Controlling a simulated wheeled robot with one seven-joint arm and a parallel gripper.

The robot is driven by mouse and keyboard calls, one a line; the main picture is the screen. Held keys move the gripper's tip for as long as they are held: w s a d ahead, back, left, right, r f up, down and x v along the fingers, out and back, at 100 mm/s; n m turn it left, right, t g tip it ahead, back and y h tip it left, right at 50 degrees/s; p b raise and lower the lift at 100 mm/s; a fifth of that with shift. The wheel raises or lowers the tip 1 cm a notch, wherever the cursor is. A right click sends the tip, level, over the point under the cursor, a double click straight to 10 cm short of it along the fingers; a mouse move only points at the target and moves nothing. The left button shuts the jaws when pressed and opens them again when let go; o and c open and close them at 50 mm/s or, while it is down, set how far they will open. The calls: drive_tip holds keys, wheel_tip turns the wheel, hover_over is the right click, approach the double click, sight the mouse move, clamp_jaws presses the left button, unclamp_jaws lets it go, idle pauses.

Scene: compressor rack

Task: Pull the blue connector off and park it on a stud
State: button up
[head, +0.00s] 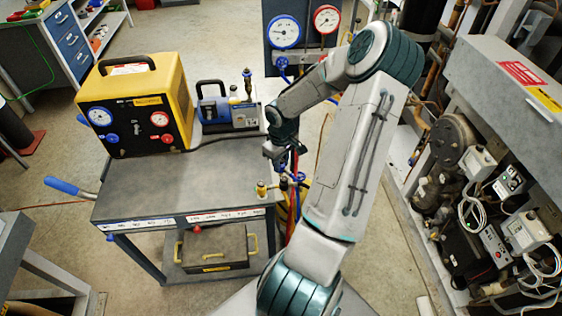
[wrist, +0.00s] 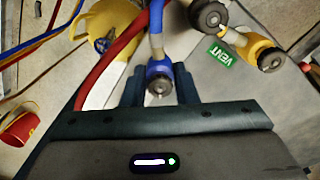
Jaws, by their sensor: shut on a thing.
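The blue connector (wrist: 158,72) sits between the two fingers of my gripper (wrist: 158,88) in the wrist view. The fingers are shut on it. A blue hose (wrist: 156,20) runs from it toward the top of the picture. Its round metal end faces the camera. In the head view my gripper (head: 281,152) is at the right end of the cart, above small blue and brass fittings (head: 284,184). Whether the connector is attached to anything there is too small to tell. A brass-topped fitting (head: 261,188) stands at the cart's right edge. I cannot tell which parts are studs.
A yellow connector (wrist: 262,54) and a dark-ended one (wrist: 208,13) are at the upper right, by a green VENT label (wrist: 220,54). A red hose (wrist: 108,55) passes left of the gripper. The grey cart top (head: 170,185) is clear in front of the yellow machine (head: 150,105).

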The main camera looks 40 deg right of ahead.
drive_tip(key=shift+f, duration=0.15)
drive_tip(key=o, duration=1.7)
drive_tip(key=shift+o, duration=0.2)
wheel_tip(320, 180, up, 6)
drive_tip(key=p, duration=0.5)
